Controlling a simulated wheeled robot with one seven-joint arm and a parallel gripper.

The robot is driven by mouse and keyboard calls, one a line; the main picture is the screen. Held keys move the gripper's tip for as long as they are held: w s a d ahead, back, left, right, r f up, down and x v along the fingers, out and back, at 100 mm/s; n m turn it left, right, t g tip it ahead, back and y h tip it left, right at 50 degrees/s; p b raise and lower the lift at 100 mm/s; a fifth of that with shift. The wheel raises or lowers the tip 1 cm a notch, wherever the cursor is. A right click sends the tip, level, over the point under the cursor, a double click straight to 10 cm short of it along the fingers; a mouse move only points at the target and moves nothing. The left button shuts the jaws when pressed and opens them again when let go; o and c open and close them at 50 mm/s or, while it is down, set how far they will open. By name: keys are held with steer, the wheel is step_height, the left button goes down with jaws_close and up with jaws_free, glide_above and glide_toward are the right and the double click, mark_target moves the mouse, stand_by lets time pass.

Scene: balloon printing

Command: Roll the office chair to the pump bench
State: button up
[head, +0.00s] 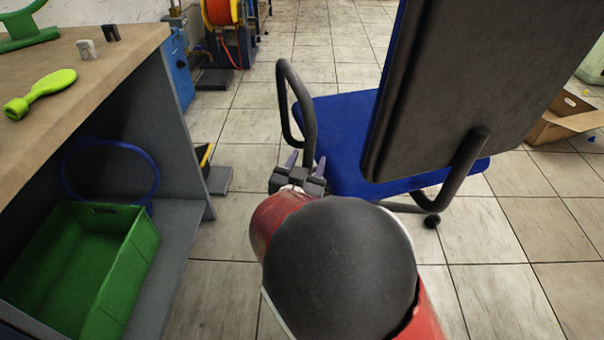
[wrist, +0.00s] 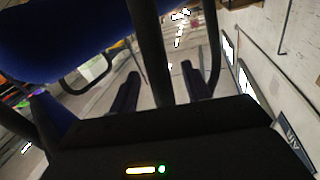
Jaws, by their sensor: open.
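The office chair (head: 335,125) has a blue seat, a large black backrest (head: 490,80) and looped black armrests. It stands on the tiled floor ahead of me, its backrest towards me. My gripper (head: 306,162) is open at the lower rear of the chair's left armrest (head: 308,110). In the wrist view a dark armrest tube (wrist: 152,50) shows between the two fingers of my gripper (wrist: 158,88); contact cannot be told. The blue seat (wrist: 60,40) shows at upper left there. Most of the chair's base is hidden. I cannot tell for sure which bench is the pump bench.
A wooden-topped workbench (head: 110,60) stands close on the left, with a green crate (head: 85,265) on its lower shelf. Blue equipment with an orange hose reel (head: 220,12) stands at the back. A cardboard box (head: 565,120) lies at right. Tiled floor beyond the chair is open.

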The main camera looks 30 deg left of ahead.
steer(key=shift+w+a, duration=0.15)
steer(key=shift+w, duration=0.3)
jaws_close()
stand_by(1.2)
